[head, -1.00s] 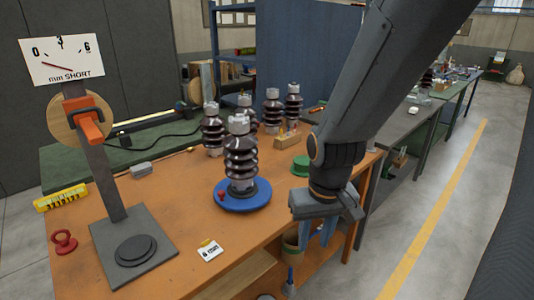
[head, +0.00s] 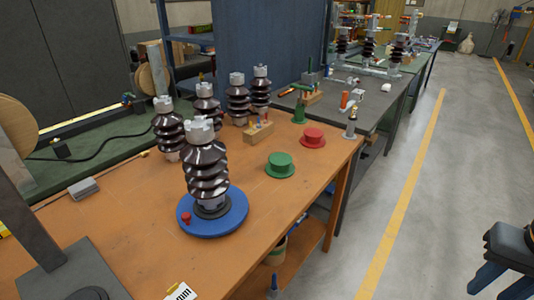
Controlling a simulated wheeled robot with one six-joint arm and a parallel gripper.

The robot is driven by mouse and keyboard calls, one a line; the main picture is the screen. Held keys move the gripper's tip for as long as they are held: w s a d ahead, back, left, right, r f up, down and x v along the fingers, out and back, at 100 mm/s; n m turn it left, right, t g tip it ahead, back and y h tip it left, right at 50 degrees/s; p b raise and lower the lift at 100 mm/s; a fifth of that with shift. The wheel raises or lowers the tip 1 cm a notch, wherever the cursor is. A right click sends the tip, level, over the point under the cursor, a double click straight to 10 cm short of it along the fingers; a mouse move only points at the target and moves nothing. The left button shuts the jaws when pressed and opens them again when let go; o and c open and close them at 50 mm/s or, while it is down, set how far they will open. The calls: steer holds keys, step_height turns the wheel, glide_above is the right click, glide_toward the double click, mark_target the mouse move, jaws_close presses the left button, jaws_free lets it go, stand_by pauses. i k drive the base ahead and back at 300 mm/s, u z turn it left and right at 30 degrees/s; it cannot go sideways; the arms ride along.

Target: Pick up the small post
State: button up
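Several brown ribbed insulator posts with grey metal caps stand upright on the orange bench. The nearest post (head: 206,168) stands on a round blue base (head: 232,222). Behind it are a left post (head: 168,130), a second post (head: 207,104), a third post (head: 238,100) and a slimmer back post (head: 260,90). I cannot tell for sure which one is the small post. My gripper (head: 498,284) is at the lower right, over the floor, away from the bench and posts. Its two blue-grey fingers are apart with nothing seen between them; the tips are partly cut off by the frame.
On the orange bench (head: 115,215) are a wooden block (head: 259,133), a green flanged disc (head: 280,165), a red flanged disc (head: 313,137) and a grey block (head: 84,188). The gauge stand (head: 28,225) is at left. The floor to the right is clear.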

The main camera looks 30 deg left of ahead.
mark_target(205, 161)
steer(key=z, duration=0.15)
steer(key=i, duration=1.75)
steer(key=u, duration=3.35)
